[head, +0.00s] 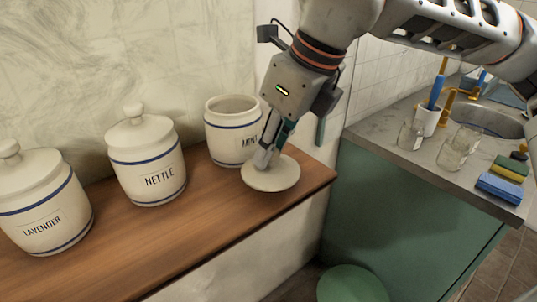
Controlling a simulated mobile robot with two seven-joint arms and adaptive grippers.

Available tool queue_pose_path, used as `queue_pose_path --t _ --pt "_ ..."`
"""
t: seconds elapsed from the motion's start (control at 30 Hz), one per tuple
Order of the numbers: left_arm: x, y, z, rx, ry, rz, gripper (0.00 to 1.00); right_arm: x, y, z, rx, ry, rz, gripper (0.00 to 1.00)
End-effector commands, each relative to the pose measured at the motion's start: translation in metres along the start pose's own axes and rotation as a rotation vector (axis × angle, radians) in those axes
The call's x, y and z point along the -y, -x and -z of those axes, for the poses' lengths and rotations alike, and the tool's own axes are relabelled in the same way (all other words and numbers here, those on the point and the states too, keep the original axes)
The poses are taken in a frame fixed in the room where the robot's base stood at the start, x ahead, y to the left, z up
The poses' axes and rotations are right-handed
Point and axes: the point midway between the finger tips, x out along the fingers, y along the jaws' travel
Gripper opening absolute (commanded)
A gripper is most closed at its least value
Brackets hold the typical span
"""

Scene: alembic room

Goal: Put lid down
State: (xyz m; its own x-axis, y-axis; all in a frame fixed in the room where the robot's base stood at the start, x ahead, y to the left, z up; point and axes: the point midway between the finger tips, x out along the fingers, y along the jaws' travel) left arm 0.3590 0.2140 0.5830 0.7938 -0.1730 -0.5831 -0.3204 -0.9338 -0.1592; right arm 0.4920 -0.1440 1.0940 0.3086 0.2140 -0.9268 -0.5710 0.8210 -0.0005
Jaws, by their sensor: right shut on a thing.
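A round cream lid (272,176) is at the right end of the wooden shelf, in front of the open mint jar (229,146). My right gripper (265,158) comes down from above and is shut on the lid's knob, which the fingers hide. The lid looks level and close to the wood; I cannot tell whether it touches. The mint jar has no lid on, and its label is partly behind my gripper. My left gripper is not in view.
The wooden shelf (190,225) also holds the lidded nettle jar (147,160) and the lidded lavender jar (43,205). Bare wood lies along the shelf's front. To the right, a counter (385,127) holds glass jars (456,150), sponges (500,187) and a sink (487,120).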

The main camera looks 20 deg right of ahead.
Motion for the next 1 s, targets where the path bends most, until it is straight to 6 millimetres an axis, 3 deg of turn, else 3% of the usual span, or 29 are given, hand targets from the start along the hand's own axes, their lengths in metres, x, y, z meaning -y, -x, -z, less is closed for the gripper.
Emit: queue_pose_path --t 0.1,0.47,0.5,0.57,1.0 --pt "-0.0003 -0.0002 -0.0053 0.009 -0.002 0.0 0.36 0.0009 -0.0149 0.0025 -0.002 0.001 -0.001 0.0" --pt "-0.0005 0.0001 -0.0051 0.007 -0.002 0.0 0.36 0.001 -0.0178 0.0031 -0.001 0.001 -0.001 0.0" --pt "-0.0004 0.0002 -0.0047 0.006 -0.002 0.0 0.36 0.001 -0.0179 0.0032 -0.001 0.0 0.0 0.24" --pt "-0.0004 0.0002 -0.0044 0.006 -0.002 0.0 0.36 0.001 -0.0175 0.0031 -0.001 0.0 0.0 0.36" --pt "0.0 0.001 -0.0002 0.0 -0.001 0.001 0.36 0.001 -0.0096 0.0013 0.001 0.001 0.001 0.36"
